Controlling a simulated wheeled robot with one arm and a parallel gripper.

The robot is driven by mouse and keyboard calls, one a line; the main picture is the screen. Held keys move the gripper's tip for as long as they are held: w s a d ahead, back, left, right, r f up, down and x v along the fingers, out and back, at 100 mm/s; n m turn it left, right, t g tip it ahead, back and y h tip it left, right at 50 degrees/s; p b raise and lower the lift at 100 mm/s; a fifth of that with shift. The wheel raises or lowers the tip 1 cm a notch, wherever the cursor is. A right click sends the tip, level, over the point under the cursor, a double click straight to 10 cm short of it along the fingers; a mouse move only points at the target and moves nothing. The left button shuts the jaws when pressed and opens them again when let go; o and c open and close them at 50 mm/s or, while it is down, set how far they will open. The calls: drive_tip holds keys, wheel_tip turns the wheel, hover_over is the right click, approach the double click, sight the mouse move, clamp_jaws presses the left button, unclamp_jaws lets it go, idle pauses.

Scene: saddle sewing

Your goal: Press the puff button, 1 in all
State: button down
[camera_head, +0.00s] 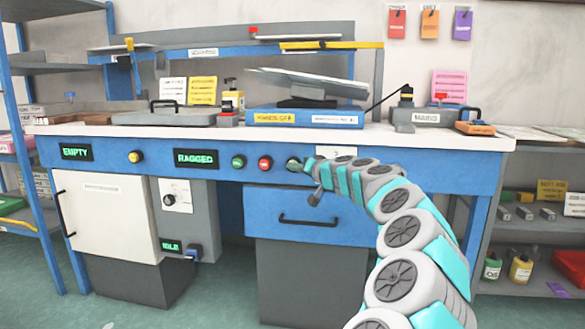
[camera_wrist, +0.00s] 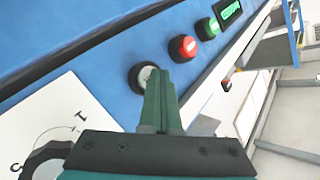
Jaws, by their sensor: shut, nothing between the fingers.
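The blue front panel of the bench carries several round buttons; no puff label is readable, so I cannot tell by name which is the puff button. My gripper (camera_head: 303,165) is at the panel, right of the red button (camera_head: 265,163). In the wrist view my gripper (camera_wrist: 160,78) is shut and empty, its green fingers together. The fingertips overlap the right side of a pale button with a dark ring (camera_wrist: 141,76); I cannot tell whether they touch it. The red button (camera_wrist: 183,47) and the green button (camera_wrist: 207,27) are farther along the row.
A white dial plate (camera_wrist: 45,125) with a dark knob lies left of the fingers in the wrist view. Left along the panel are a green button (camera_head: 238,162), a "RAGGED" display (camera_head: 196,158) and a yellow button (camera_head: 135,157). A drawer handle (camera_head: 308,220) sticks out below.

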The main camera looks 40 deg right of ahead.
drive_tip(key=shift+s, duration=0.1)
drive_tip(key=shift+s+a+b, duration=0.45)
drive_tip(key=shift+s+a, duration=0.1)
drive_tip(key=shift+a, duration=0.15)
drive_tip(key=s+a+b, duration=0.1)
drive_tip(key=s+a, duration=0.2)
drive_tip(key=shift+s+a+b, duration=0.15)
drive_tip(key=shift+a+b, duration=0.2)
drive_tip(key=shift+a, duration=0.05)
idle(0.3)
drive_tip(key=shift+a, duration=0.1)
idle(0.6)
